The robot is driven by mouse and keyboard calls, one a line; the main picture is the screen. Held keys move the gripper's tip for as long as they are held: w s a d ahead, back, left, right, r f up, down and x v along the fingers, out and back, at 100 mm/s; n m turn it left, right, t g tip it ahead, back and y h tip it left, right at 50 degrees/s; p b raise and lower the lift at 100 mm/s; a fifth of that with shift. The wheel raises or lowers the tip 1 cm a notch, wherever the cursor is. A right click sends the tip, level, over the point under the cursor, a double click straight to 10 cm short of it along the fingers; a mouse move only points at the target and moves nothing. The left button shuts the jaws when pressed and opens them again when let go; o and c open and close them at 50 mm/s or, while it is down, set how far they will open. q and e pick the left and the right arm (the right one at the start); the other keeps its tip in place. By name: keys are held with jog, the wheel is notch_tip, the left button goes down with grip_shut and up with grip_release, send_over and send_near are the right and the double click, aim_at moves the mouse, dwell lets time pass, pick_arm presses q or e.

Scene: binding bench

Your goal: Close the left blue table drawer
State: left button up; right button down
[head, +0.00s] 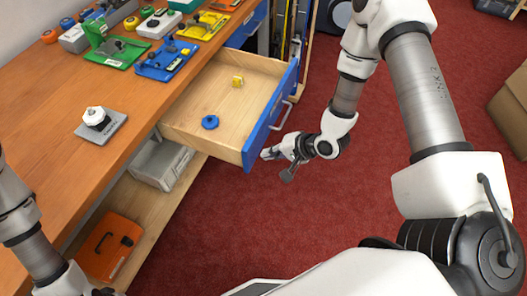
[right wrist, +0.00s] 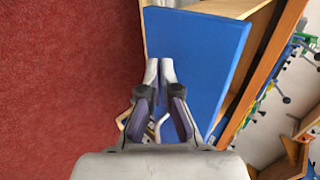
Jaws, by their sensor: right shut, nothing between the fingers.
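The blue-fronted wooden drawer (head: 245,148) is pulled well out of the workbench in the head view. It holds a blue ring-shaped part (head: 210,122) and a small yellow part (head: 238,81). Its metal handle (head: 281,115) is on the blue front. My right gripper (head: 266,154) is shut and empty, close to the front's lower near corner. In the right wrist view the shut fingers (right wrist: 160,66) lie over the blue front (right wrist: 195,50), with the handle (right wrist: 158,126) partly hidden behind them. I cannot tell whether they touch it. My left gripper is out of the picture.
The orange-brown workbench (head: 60,105) carries several tools, including a green device (head: 118,52), a blue one (head: 165,60) and a white-knobbed one (head: 97,118). Below are a grey bin (head: 160,165) and an orange case (head: 108,245). Red carpet (head: 240,220) is clear in front.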

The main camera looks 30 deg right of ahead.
jog(key=shift+w+a+r, duration=0.1)
jog(key=shift+w+a, duration=0.55)
jog(key=shift+w, duration=0.05)
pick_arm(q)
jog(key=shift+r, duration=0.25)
